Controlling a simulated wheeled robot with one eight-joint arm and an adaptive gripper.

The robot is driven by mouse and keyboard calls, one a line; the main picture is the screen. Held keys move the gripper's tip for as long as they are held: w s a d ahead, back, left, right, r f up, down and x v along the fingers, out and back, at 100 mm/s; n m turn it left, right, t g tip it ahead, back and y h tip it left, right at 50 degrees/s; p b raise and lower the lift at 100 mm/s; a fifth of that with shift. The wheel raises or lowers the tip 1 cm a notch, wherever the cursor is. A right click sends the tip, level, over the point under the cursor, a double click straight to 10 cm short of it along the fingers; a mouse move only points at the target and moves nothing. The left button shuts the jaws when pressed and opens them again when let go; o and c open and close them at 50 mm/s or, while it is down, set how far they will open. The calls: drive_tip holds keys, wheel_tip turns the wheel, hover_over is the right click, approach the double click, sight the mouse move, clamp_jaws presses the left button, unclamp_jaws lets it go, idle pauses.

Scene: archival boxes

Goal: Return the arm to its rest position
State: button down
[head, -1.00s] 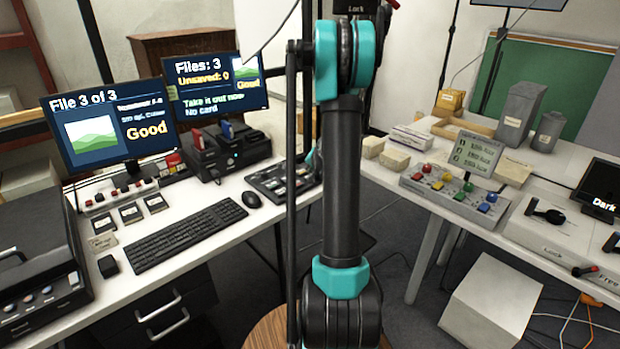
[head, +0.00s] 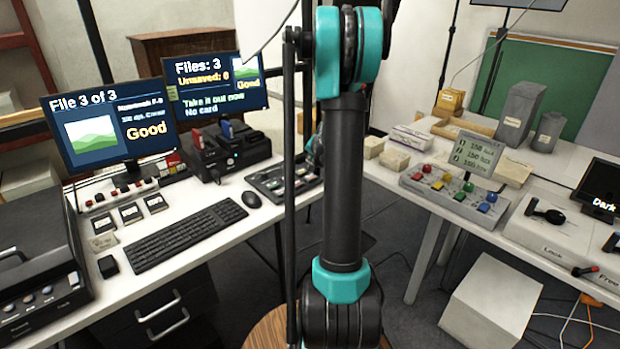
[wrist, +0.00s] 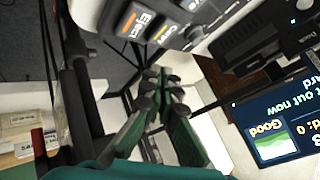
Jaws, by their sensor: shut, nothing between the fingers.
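My arm (head: 343,190) stands upright in the middle of the head view, with a black link between two teal joints. In the head view my gripper is mostly hidden behind the arm; only a dark part of the far end shows beside the thin rod. In the wrist view my gripper (wrist: 162,88) is shut and empty, its dark green and grey fingers pointing away from the camera. It is in the air near the desk edge, touching nothing that I can see.
The left desk (head: 205,225) holds two monitors (head: 105,130), a keyboard (head: 185,238), a card reader (head: 230,148) and a control panel (head: 285,180) near my arm. The right table (head: 420,205) carries boxes and a button panel (head: 455,190). A white box (head: 490,300) stands on the floor.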

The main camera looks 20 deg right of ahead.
idle(0.4)
drive_tip(key=s+a+r+n+g+y, duration=0.15)
drive_tip(key=s+a+n, duration=0.35)
drive_tip(key=s+a, duration=1.05)
drive_tip(key=s+a+f+n+g, duration=0.1)
drive_tip(key=s+a+f+n, duration=0.1)
drive_tip(key=s, duration=0.9)
drive_tip(key=s+a+f+n+g, duration=0.2)
drive_tip(key=s+a+f, duration=0.1)
drive_tip(key=s, duration=0.8)
drive_tip(key=shift+a+f+n+h, duration=0.2)
drive_tip(key=shift+n+h, duration=0.2)
drive_tip(key=shift+h, duration=0.05)
